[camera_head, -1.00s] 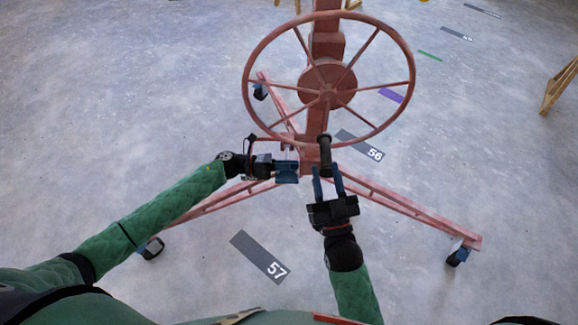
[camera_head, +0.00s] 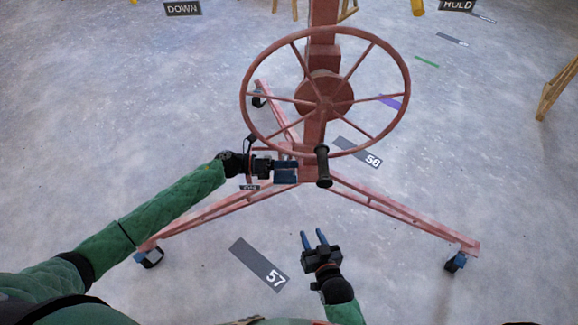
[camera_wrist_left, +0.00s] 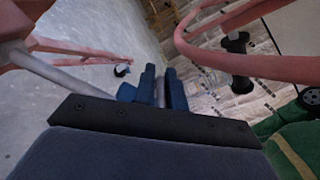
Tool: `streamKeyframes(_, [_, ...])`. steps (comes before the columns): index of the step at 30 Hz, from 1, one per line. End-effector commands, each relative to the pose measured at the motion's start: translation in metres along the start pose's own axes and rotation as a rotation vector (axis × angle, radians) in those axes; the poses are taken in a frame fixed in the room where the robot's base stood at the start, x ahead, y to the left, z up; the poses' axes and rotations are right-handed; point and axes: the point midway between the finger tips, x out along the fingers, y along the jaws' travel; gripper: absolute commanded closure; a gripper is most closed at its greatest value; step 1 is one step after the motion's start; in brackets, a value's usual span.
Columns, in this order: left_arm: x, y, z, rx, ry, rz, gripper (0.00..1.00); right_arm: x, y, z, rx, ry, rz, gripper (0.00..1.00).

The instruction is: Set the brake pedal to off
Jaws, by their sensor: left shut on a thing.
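The red panel lift (camera_head: 316,125) stands ahead on its legs. My left gripper (camera_head: 286,171) is at the foot of its mast, below the wheel. It is shut on what appears to be the brake pedal, mostly hidden by the fingers. In the left wrist view the blue fingers (camera_wrist_left: 157,88) are close together, and a grey rod (camera_wrist_left: 45,73) runs toward them from the left. I cannot read the pedal's setting. My right gripper (camera_head: 315,240) is open and empty, low over the floor and apart from the lift.
The large red spoked wheel (camera_head: 405,100) has a black handle (camera_head: 323,168) at its bottom, close to the right of my left gripper. The lift's castors (camera_head: 455,263) rest on the floor. A wooden trestle (camera_head: 557,90) stands at right. Open floor lies around.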

Motion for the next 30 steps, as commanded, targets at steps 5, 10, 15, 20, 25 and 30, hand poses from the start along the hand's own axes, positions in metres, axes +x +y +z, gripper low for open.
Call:
streamKeyframes(5, [-0.002,0.0007,0.0028,0.0,0.0,0.003,1.0,0.0,-0.0001,-0.001,0.0,0.002,0.0,0.64])
streamKeyframes(10, [-0.0027,0.001,0.0039,0.001,-0.001,0.005,1.0,-0.0004,-0.0002,-0.0013,0.0,0.003,0.0,0.64])
streamKeyframes(15, [-0.0034,0.0014,0.0047,0.001,-0.001,0.006,1.0,-0.0004,-0.0001,-0.0013,0.0,0.003,0.0,0.64])
streamKeyframes(20, [-0.004,0.0017,0.0053,0.002,-0.002,0.007,0.86,-0.0003,-0.0002,-0.0013,0.0,0.003,0.0,0.64])
streamKeyframes(25, [-0.0031,0.0012,0.0048,0.002,-0.001,0.006,0.69,-0.0001,-0.0002,-0.0013,0.0,0.003,0.0,0.64])
streamKeyframes(30, [-0.0024,0.0009,0.0043,0.001,-0.001,0.005,0.69,0.0004,-0.0003,-0.0016,-0.001,0.003,0.0,0.64])
